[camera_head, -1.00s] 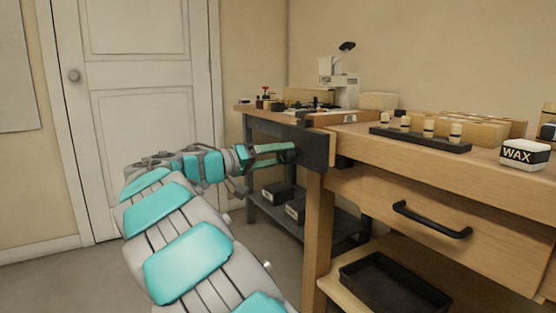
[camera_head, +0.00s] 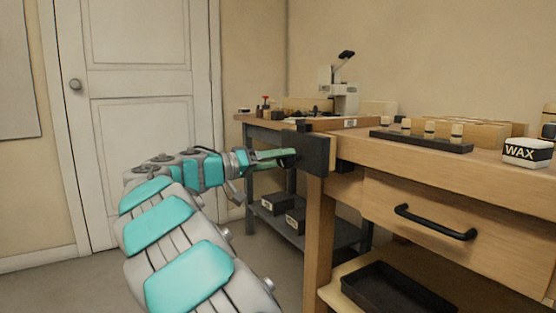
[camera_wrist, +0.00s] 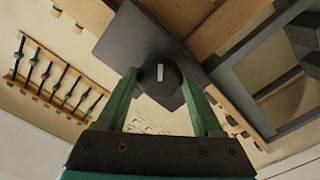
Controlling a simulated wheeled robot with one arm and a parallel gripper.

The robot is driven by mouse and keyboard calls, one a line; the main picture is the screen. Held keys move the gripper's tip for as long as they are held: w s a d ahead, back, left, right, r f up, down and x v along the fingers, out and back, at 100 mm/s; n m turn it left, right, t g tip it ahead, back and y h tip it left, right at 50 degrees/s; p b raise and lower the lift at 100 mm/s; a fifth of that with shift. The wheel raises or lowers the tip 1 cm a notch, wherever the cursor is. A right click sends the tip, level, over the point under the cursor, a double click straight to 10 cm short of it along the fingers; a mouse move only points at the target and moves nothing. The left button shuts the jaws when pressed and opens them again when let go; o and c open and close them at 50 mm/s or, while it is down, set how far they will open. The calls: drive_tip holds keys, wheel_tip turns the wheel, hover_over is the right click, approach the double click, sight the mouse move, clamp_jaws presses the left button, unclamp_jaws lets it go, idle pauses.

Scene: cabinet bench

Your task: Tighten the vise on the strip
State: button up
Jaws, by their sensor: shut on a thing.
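The vise's dark jaw plate (camera_head: 315,154) is at the left end of the wooden bench; it also shows in the wrist view (camera_wrist: 125,42). My gripper (camera_head: 289,157) reaches it from the left. In the wrist view, a black knob (camera_wrist: 160,80) with a pale mark stands out from the plate between the green fingertips of my gripper (camera_wrist: 159,88), which is shut on it. In the head view the fingers and plate hide the knob. I cannot make out the strip in either view.
The bench (camera_head: 350,150) carries a black rack of pegs (camera_head: 420,140) and a wax box (camera_head: 527,152). Below are a drawer handle (camera_head: 435,222) and a black tray (camera_head: 395,290). A grey shelf unit (camera_head: 262,150) stands behind my gripper. Floor left of the bench is open.

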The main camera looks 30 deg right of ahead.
drive_tip(key=m, duration=0.4)
drive_tip(key=shift+d+m, duration=0.15)
drive_tip(key=shift+m, duration=1.85)
drive_tip(key=m, duration=0.3)
drive_tip(key=shift+m, duration=0.4)
drive_tip(key=o, duration=1.2)
